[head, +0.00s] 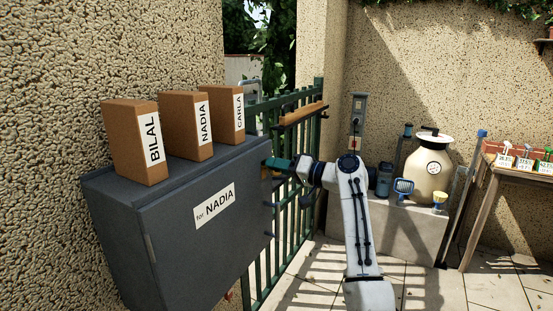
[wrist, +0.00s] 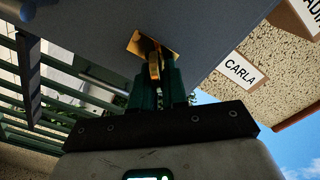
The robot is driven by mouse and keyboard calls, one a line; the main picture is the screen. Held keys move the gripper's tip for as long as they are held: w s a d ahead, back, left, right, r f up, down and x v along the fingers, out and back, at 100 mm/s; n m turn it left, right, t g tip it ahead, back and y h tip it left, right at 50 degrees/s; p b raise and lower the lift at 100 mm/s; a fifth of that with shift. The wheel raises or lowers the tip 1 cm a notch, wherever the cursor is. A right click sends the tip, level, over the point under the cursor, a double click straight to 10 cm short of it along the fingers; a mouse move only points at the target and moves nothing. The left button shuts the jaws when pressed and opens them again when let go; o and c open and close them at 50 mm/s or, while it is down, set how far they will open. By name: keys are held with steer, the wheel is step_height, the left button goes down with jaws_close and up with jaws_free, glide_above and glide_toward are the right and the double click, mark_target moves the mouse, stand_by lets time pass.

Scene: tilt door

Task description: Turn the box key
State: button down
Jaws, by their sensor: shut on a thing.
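The dark grey metal box (head: 170,235) hangs at the wall and carries a white label, "for NADIA". Its grey face also fills the top of the wrist view (wrist: 95,18). A brass lock plate (wrist: 142,43) is on that face, and a brass key (wrist: 154,66) stands out from it. My gripper (wrist: 158,82) has dark green fingers shut on the key's head. The key's far end at the plate is mostly hidden. In the head view my gripper (head: 277,163) is at the box's right side near its top edge; the key cannot be made out there.
Three brown parcels, BILAL (head: 134,143), NADIA (head: 190,128) and CARLA (head: 222,114), stand on the box's top. A green gate (head: 290,125) with a wooden bar is just behind my gripper. A cream sprayer (head: 427,168) stands on a ledge at right. Tiled floor lies open at lower right.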

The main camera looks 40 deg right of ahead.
steer(key=m+p, duration=0.3)
steer(key=m, duration=0.1)
steer(key=shift+d+m, duration=0.15)
steer(key=shift+m, duration=0.15)
steer(key=shift+d+f+m+p, duration=0.1)
steer(key=shift+f+m+p, duration=0.15)
steer(key=shift+m+p, duration=0.6)
steer(key=shift+f+m+p, duration=0.2)
steer(key=shift+m+p, duration=0.45)
steer(key=shift+m, duration=0.4)
steer(key=c, duration=1.2)
jaws_free()
steer(key=shift+c, duration=0.2)
steer(key=b+v, duration=0.2)
steer(key=v, duration=0.8)
steer(key=shift+s, duration=0.3)
steer(key=shift+d, duration=0.15)
